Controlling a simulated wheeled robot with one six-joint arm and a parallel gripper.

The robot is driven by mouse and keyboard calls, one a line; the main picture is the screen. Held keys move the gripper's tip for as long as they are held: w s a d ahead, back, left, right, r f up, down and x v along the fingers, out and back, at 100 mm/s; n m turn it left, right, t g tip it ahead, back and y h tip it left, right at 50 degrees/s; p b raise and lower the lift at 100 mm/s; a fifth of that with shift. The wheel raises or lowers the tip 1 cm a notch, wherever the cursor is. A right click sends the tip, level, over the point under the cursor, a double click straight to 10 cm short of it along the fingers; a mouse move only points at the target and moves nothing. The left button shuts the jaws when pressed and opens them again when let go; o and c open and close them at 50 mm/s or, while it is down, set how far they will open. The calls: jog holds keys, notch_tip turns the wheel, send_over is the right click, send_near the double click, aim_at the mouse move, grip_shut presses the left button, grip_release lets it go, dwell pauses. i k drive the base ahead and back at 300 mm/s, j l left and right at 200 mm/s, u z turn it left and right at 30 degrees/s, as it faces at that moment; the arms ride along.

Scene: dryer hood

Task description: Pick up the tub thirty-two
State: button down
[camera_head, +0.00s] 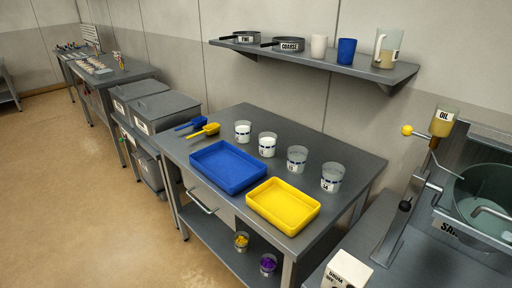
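Several clear tubs stand upright in a diagonal row on the grey metal table (235,208). From back left to front right they are a first tub (242,132), a second tub (267,145), a third tub (297,159) and a last tub (331,177). The first two look full of white stuff; the other two look emptier. Each has a dark band and a small label. The labels are too small to read surely, so I cannot tell which is thirty-two. My gripper is not in view.
A blue tray (228,190) and a yellow tray (304,229) lie in front of the tubs. Blue (190,124) and yellow (205,131) scoops lie at the left. A wall shelf (340,68) holds sieves, cups and a jug. The floor (85,190) at left is clear.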

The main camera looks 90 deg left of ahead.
aim_at(267, 140)
jog(key=u, duration=2.85)
